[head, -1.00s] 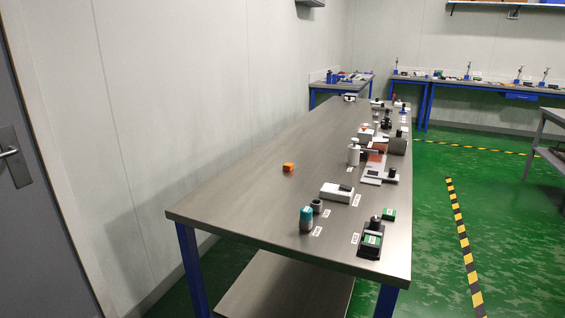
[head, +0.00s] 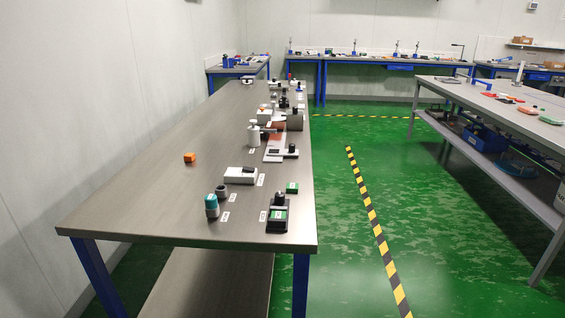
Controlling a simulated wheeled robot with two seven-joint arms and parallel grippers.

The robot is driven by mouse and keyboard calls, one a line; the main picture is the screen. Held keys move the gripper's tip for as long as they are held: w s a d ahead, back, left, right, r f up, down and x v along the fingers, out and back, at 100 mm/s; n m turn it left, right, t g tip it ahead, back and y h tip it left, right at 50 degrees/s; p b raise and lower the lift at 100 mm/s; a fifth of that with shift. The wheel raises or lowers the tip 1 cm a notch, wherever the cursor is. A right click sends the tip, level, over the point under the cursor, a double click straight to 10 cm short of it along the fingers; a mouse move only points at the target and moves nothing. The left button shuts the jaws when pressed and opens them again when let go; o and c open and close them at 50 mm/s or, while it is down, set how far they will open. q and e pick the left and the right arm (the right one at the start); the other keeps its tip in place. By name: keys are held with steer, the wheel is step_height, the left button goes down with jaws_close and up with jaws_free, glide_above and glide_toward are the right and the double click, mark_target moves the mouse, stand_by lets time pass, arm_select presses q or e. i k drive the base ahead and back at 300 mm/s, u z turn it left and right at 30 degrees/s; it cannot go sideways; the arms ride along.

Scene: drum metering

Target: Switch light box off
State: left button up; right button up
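I cannot pick out the light box for certain. A white box with a dark part on top (head: 240,175) lies on the near part of the long grey table (head: 140,190). A black device with a green face (head: 278,215) stands near that table's front right corner. No switch can be made out at this size. Neither of my grippers shows in the head view.
A teal-topped cylinder (head: 211,206), a grey cup (head: 221,191), an orange block (head: 189,158) and a white bottle (head: 254,134) stand on the table. Green floor with a striped line (head: 371,215) is free to its right. Another table (head: 480,102) stands farther right.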

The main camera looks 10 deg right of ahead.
mark_target(251, 170)
steer(key=z, duration=0.85)
steer(key=i, duration=0.95)
steer(key=u, duration=1.5)
